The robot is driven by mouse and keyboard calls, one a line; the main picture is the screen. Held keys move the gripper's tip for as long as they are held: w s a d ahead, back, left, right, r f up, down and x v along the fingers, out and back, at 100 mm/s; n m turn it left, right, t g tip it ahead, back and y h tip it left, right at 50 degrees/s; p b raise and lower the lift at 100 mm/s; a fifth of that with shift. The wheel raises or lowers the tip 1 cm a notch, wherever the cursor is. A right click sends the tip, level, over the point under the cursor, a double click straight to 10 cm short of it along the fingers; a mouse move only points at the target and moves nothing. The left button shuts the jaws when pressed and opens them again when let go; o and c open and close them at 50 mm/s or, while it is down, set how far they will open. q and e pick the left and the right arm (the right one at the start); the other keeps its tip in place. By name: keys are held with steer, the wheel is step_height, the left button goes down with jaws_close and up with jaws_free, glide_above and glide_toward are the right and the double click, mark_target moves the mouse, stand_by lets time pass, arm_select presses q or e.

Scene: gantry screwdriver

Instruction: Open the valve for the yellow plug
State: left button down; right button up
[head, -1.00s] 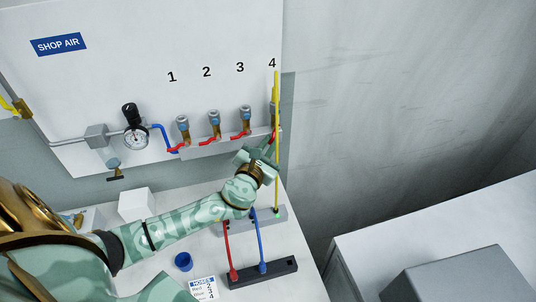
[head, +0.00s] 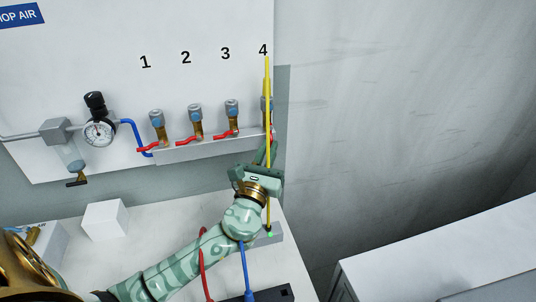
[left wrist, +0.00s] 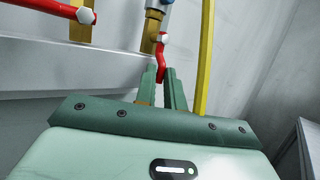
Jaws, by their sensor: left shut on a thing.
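The valve under number 4 (head: 264,103) is at the right end of the row, largely hidden behind the yellow hose (head: 267,80). The yellow hose runs from there down to the bench, where a small green light (head: 270,234) shows at its lower end. My left gripper (head: 268,152) is at this valve. In the left wrist view its fingers (left wrist: 165,80) are shut on the valve's red handle (left wrist: 161,62), which points down between them. The yellow hose (left wrist: 205,60) passes just right of the fingers. My right gripper is not in view.
Valves 1 (head: 157,122), 2 (head: 195,118) and 3 (head: 232,112) have red handles turned sideways to the left. A pressure gauge (head: 98,132) hangs at left. A white box (head: 105,220), a red hose (head: 204,262) and a blue hose (head: 246,270) are on the bench.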

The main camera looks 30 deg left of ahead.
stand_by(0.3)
arm_select(q)
steer(key=c, duration=1.5)
jaws_free()
